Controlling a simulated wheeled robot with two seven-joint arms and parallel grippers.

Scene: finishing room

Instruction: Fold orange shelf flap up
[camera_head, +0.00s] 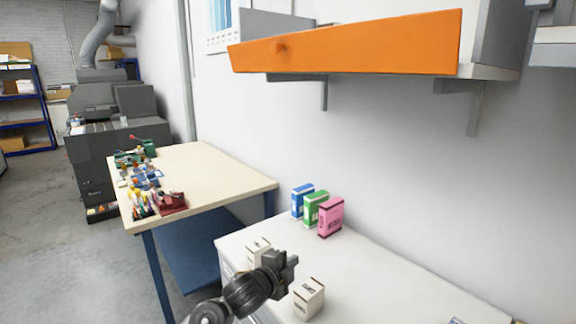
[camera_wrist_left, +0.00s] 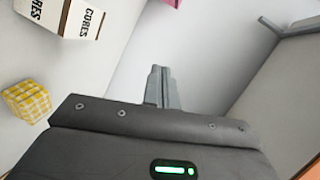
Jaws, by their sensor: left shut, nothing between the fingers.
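The orange shelf flap (camera_head: 350,45) is on the front of a wall shelf at the upper right in the head view. My left gripper (camera_head: 290,260) is low in the head view, over the white cabinet top and well below the flap. Its fingers (camera_wrist_left: 161,88) are shut and empty in the left wrist view. The flap cannot be made out for sure in the wrist view. My right gripper is not in view.
On the white cabinet (camera_head: 385,275) stand a blue box (camera_head: 302,200), a green box (camera_head: 316,208), a pink box (camera_head: 331,217) and small cream boxes (camera_head: 308,299) beside my gripper. Grey brackets (camera_head: 474,110) hang under the shelf. A cream-topped table (camera_head: 215,175) stands left.

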